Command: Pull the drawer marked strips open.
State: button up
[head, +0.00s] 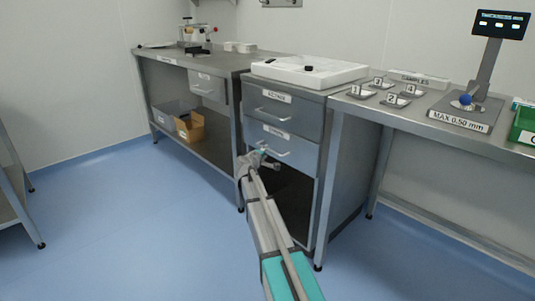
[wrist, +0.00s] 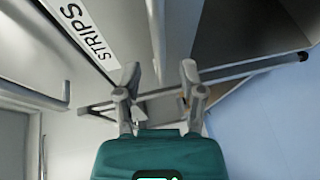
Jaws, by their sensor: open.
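The drawer marked strips (head: 300,146) is the lower of two grey drawers; it looks shut. Its label is too small to read in the head view, but the wrist view shows STRIPS (wrist: 85,33) clearly. Its bar handle (head: 280,153) also appears in the wrist view (wrist: 156,35), running up from between my fingers. My gripper (head: 264,160) is at the left part of this handle. In the wrist view my gripper (wrist: 161,70) is open, with one finger on each side of the bar. I cannot tell whether either finger touches it.
The upper drawer (head: 282,110) with its own handle is just above. An open dark space lies below the drawers. A white tray (head: 310,70) is on top. A workbench with samples stands right, another bench left. The blue floor (head: 130,220) is clear at left.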

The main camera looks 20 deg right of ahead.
aim_at(268, 150)
jog(key=shift+x, duration=1.95)
jog(key=shift+c, duration=0.2)
grip_shut()
